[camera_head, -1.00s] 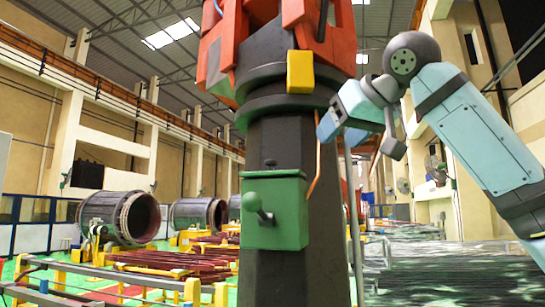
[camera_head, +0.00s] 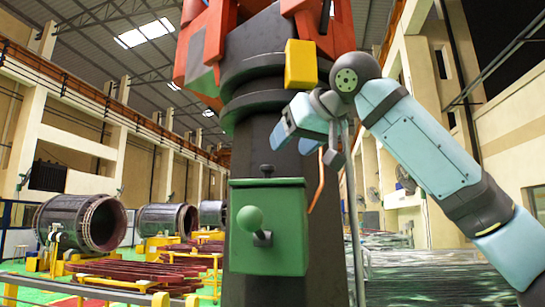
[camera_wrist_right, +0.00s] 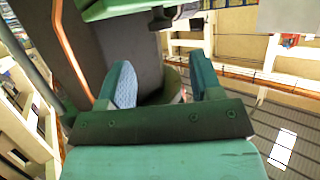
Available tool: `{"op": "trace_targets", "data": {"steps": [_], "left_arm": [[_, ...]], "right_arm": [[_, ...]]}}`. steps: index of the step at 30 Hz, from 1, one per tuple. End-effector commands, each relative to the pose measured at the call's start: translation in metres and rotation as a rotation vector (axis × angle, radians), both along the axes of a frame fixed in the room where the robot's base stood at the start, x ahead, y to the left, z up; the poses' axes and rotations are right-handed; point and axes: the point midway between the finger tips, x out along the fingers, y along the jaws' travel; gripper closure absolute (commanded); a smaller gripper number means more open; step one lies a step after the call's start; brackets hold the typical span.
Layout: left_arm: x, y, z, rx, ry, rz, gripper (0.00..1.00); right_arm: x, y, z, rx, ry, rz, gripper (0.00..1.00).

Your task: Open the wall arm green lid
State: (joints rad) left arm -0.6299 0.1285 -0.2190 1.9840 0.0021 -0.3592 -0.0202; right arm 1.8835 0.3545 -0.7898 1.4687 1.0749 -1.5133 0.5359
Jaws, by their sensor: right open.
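The green box (camera_head: 268,262) is fixed to the front of a dark column. Its green lid (camera_head: 267,183) looks closed on top, with a small dark knob (camera_head: 267,170) standing on it. A green ball-ended lever (camera_head: 250,218) sticks out of the box front. My right gripper (camera_head: 283,136) is above and right of the lid, apart from it, in front of the column. In the right wrist view its two fingers (camera_wrist_right: 162,85) are spread with nothing between them. Part of the green box (camera_wrist_right: 125,8) shows at the top edge there. My left gripper is out of view.
The dark column (camera_head: 248,150) carries red machine parts (camera_head: 245,40) and a yellow block (camera_head: 300,64) above the box. An orange pipe (camera_head: 318,182) and a grey pole (camera_head: 355,225) run right of the box. Large cylinders (camera_head: 85,222) stand behind at left.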

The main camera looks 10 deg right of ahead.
Motion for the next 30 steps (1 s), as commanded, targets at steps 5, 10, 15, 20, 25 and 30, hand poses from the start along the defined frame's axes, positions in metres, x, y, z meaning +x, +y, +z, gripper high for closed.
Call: {"op": "trace_targets", "data": {"steps": [5,10,15,20,25,30], "left_arm": [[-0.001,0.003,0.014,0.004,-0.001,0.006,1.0],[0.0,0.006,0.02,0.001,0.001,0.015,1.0],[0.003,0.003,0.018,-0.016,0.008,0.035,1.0],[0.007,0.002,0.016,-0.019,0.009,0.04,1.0],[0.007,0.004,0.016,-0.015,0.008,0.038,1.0],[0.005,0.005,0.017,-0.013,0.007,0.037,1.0]], "right_arm": [[0.031,0.015,-0.012,-0.001,0.004,-0.001,0.41],[0.051,0.026,-0.022,0.0,0.002,-0.001,0.41],[0.06,0.031,-0.027,0.0,0.0,0.0,0.41],[0.061,0.031,-0.029,0.0,0.0,0.0,0.41],[0.061,0.031,-0.029,0.0,0.0,0.0,0.5],[0.061,0.031,-0.028,0.0,0.0,0.0,0.89]]}}
